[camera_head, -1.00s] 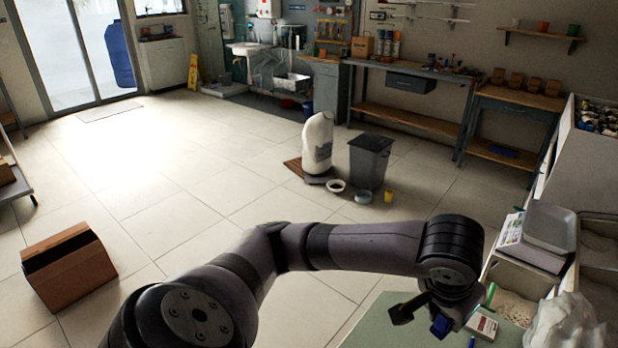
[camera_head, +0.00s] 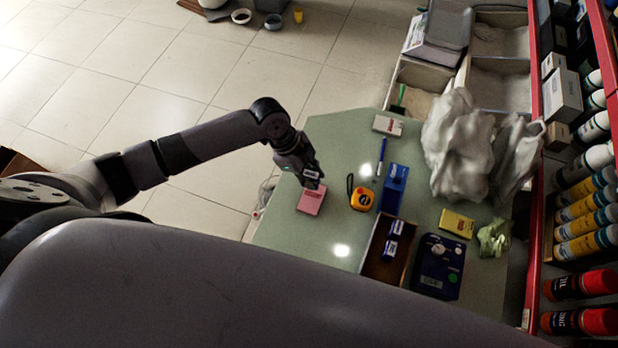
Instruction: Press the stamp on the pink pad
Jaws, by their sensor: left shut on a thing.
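The pink pad (camera_head: 310,204) lies on the green table top, near its left edge. My left gripper (camera_head: 312,180) is right at the pad's upper edge in the picture, pointing down. It is shut on a small stamp (camera_head: 311,174) with a white label, mostly hidden by the fingers. I cannot tell whether the stamp touches the pad or hangs just above it. My right gripper is out of view.
On the green table (camera_head: 340,140) stand an orange tape measure (camera_head: 361,199), a blue box (camera_head: 394,186), a wooden tray (camera_head: 377,268) with blue stamps, a dark blue device (camera_head: 438,267), a yellow box (camera_head: 457,223) and a plastic bag (camera_head: 458,150). Shelves with cans stand at right.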

